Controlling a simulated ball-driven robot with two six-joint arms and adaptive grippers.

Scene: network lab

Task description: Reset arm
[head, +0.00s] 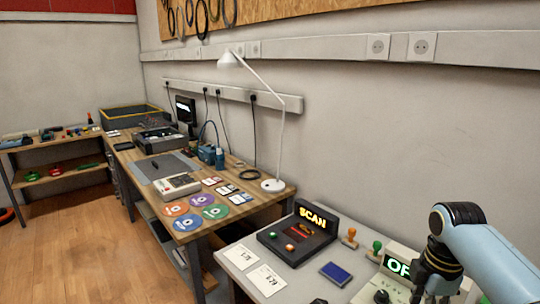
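My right arm enters at the right edge, pale blue with dark joints. Its dark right gripper (437,272) hangs over the right end of the near grey table (232,257), in front of a pale device with a lit green display (398,265). The gripper is seen small and from behind, so its fingers and any gap between them cannot be made out. No held thing is visible. My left gripper is not in view.
On the near table are a SCAN box (297,238), two white cards, a blue pad (337,273) and small stamps (350,238). Behind stands a wooden bench with a white lamp (272,184), coloured discs (187,223) and electronics. The wooden floor (80,240) at left is clear.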

